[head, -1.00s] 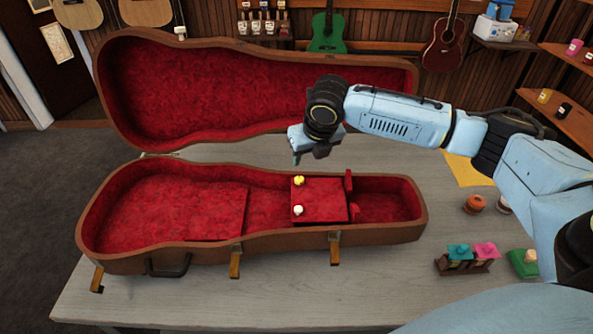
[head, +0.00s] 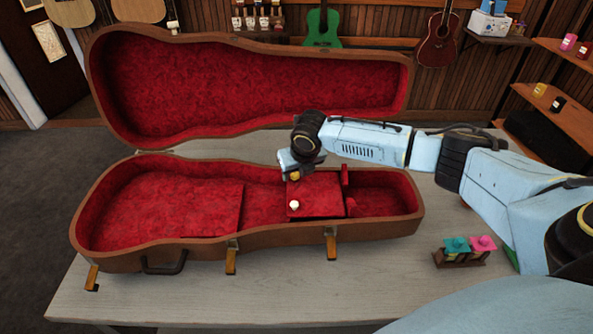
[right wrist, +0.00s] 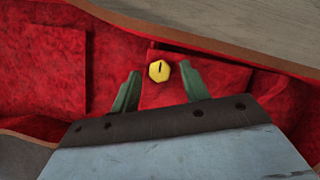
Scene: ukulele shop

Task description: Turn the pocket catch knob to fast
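The open ukulele case (head: 405,232) lies on the table, with a red pocket lid (head: 320,202) in its middle. A yellow knob (head: 294,177) on the lid is partly hidden under my right gripper (head: 297,168). In the right wrist view the yellow knob (right wrist: 159,70) shows a dark mark running roughly up and down. It appears between and just past the tips of the open green fingers of my right gripper (right wrist: 160,80); I cannot tell whether they touch it. A white knob (head: 294,205) sits nearer the front of the lid. My left gripper is not in view.
The case's raised lid (head: 250,85) stands behind my right arm. Latches (head: 231,262) hang at the case's front edge. A small rack with teal and pink-topped items (head: 462,258) stands at the right. The table's front (head: 200,300) is clear.

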